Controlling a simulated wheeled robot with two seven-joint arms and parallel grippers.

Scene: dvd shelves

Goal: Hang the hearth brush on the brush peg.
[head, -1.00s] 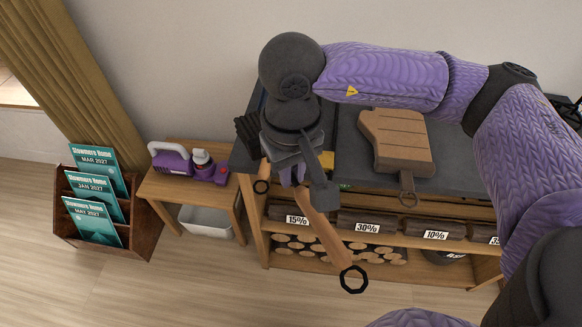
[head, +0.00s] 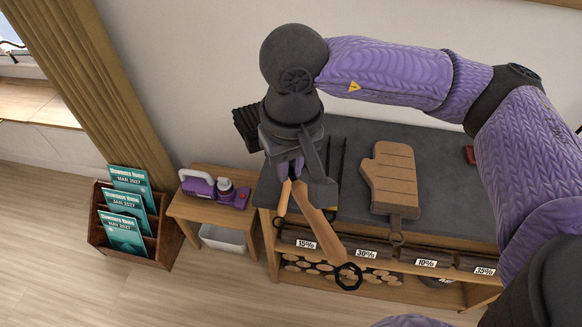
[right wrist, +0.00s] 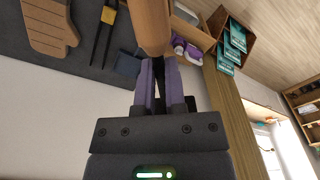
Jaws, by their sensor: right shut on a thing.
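The brush is above the left end of the dark-topped bench (head: 350,205). I cannot make out the brush peg in either view. My left gripper is out of view.
Price-tagged shelves are below. A small table (head: 205,212) with purple items (head: 198,186) and a magazine rack (head: 165,240) stand left.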

